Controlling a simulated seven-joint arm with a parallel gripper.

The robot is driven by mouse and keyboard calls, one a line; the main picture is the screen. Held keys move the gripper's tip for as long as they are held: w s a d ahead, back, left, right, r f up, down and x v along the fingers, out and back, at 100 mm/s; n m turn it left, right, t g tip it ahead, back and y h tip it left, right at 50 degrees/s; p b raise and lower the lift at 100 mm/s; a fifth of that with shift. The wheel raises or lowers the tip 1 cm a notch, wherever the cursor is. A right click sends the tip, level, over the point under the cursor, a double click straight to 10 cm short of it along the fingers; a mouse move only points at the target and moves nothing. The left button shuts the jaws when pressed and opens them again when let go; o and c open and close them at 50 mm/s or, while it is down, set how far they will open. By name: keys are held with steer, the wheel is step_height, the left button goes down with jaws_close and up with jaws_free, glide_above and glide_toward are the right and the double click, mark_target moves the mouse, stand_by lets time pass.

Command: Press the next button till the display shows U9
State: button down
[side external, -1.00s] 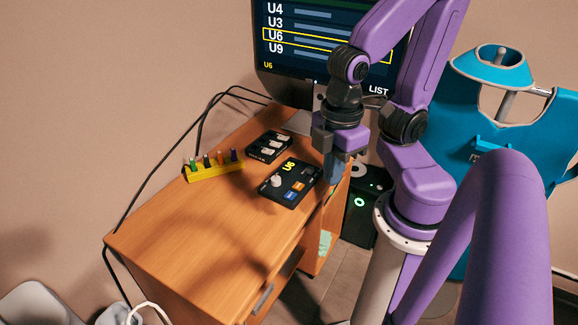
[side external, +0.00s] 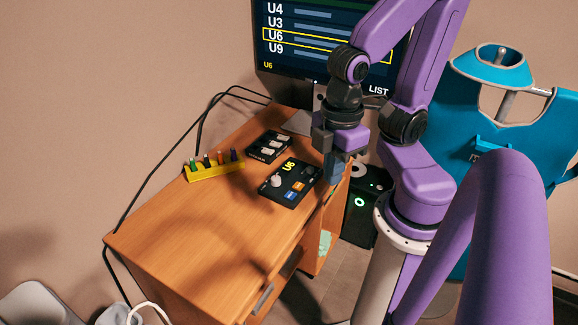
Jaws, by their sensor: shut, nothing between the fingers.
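The black control box (side external: 269,195) lies on the desk with a yellow U6 on its small display (side external: 289,167). It has a pale round knob (side external: 275,181), a blue button (side external: 291,196), an orange button (side external: 299,186) and darker buttons by its right edge. The button labels are too small to read. The monitor (side external: 310,42) lists U4, U3, U6 and U9, with a yellow frame around the U6 row and a small U6 below. My gripper (side external: 334,178) is shut and empty, pointing down by the box's right end. I cannot tell whether its tips touch anything.
A black box with pale switches (side external: 268,147) sits behind the control box. A yellow rack (side external: 214,171) with several coloured pegs stands to the left. Cables run along the desk's back edge. The front of the wooden desk (side external: 195,230) is clear.

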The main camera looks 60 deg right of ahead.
steer(key=shift+w, duration=0.1)
steer(key=w+d+f+m+g+y, duration=0.1)
steer(key=w+d+f+m+y, duration=0.2)
steer(key=w+m, duration=0.6)
steer(key=w+d+f+m+y, duration=0.1)
steer(key=w+f+m+y, duration=0.35)
steer(key=w+m, duration=0.5)
steer(key=s+d+f+m+t+h, duration=0.2)
steer(key=d+f+m+t, duration=0.4)
steer(key=d+m, duration=0.4)
steer(key=shift+s+d+m+t, duration=0.2)
steer(key=shift+s+m+t, duration=0.15)
steer(key=shift+m+t, duration=0.8)
steer(key=shift+f+g, duration=0.1)
steer(key=shift+g, duration=0.15)
steer(key=shift+f, duration=0.1)
